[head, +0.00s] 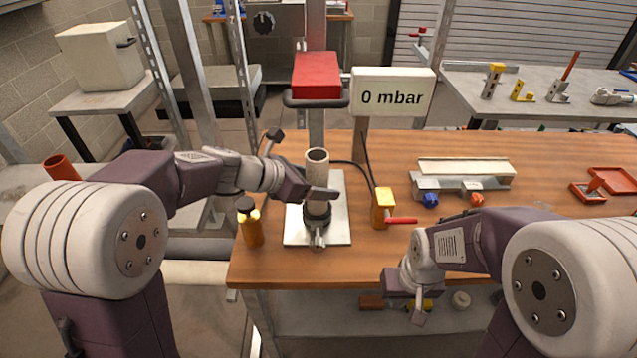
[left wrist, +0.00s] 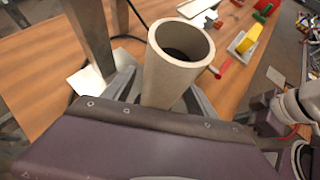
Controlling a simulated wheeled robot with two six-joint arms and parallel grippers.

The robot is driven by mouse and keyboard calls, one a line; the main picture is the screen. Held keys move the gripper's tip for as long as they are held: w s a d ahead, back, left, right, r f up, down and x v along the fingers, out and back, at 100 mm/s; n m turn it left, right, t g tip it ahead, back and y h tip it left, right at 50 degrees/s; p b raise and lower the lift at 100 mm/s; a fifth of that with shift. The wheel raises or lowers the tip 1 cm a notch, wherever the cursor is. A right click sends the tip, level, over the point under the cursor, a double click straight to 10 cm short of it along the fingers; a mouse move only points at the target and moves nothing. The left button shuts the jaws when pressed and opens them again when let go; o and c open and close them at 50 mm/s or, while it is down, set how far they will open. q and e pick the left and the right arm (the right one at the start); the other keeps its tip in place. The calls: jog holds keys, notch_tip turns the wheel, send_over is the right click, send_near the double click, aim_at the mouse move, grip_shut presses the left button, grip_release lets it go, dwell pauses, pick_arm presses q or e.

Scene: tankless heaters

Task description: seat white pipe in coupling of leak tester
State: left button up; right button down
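The white pipe (head: 317,163), a pale hollow tube, stands upright over the dark coupling (head: 317,212) of the leak tester, whose light base plate (head: 296,236) lies on the bench. My left gripper (head: 318,194) reaches in from the left with its fingers on either side of the pipe and appears shut on it. In the left wrist view the pipe (left wrist: 168,80) stands between the fingers, its open top facing the camera. The fingers hide where pipe and coupling meet. My right gripper (head: 415,310) hangs near the bench's front edge; its opening is unclear.
The sign (head: 392,94) reads 0 mbar. An amber bottle (head: 250,224) stands left of the plate. A yellow valve block with a red handle (head: 384,207) is to its right. A tray with blue and red knobs (head: 460,178) sits farther right. The right front bench is mostly clear.

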pick_arm(q)
jog(key=shift+r, duration=0.25)
jog(key=shift+s+a+r+p, duration=0.15)
jog(key=shift+a+r+p, duration=0.1)
jog(key=shift+p, duration=0.05)
jog(key=p+v, duration=0.2)
jog(key=v, duration=0.9)
jog(key=shift+a, duration=0.1)
